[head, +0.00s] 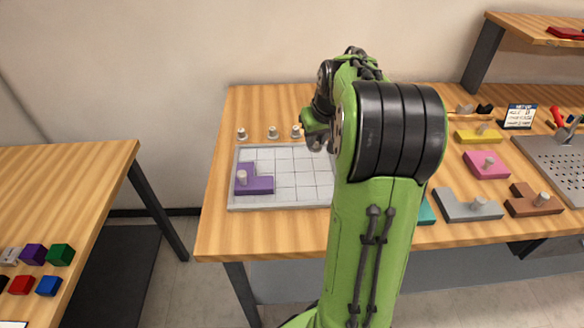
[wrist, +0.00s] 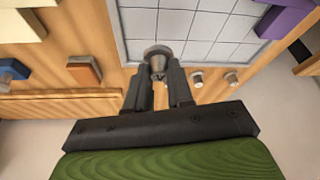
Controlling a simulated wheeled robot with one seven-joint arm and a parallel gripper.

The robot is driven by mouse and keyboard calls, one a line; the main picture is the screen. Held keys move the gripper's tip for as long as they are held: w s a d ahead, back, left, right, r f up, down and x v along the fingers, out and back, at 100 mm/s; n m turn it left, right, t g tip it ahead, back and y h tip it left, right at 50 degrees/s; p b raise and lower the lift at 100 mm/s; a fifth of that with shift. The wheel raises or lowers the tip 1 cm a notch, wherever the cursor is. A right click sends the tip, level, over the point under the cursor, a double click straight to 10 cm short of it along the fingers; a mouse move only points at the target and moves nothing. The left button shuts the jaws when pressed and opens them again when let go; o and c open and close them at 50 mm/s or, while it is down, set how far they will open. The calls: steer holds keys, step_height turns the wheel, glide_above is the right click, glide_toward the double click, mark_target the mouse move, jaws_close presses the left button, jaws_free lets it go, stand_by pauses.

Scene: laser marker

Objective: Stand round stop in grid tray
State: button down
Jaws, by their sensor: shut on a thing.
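The grid tray (head: 284,206) is a pale, flat tray with square cells on the wooden table, and it also shows in the wrist view (wrist: 134,42). A purple L-shaped block with a knob (head: 258,184) lies in its left part. My gripper (wrist: 158,80) is shut on a grey round stop (wrist: 156,52), which sits between the fingertips with its head up by the tray's edge. The stop's lower end is hidden, so I cannot tell whether it touches the table. In the head view my gripper (head: 314,137) is behind the tray, partly hidden by my arm.
More small round stops stand behind the tray, at its left (head: 241,133) and nearer the middle (head: 272,132). Yellow (head: 478,136), pink (head: 486,165), grey (head: 467,204) and brown (head: 531,204) blocks lie at right. My arm hides the tray's right part.

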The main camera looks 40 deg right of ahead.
mark_target(316, 150)
step_height(316, 150, down, 6)
steer(key=shift+w+a+r+b, duration=0.1)
steer(key=shift+r+b, duration=0.1)
steer(key=shift+b, duration=0.75)
steer(key=shift+f, duration=0.2)
steer(key=c, duration=1)
jaws_free()
steer(key=shift+r, duration=0.15)
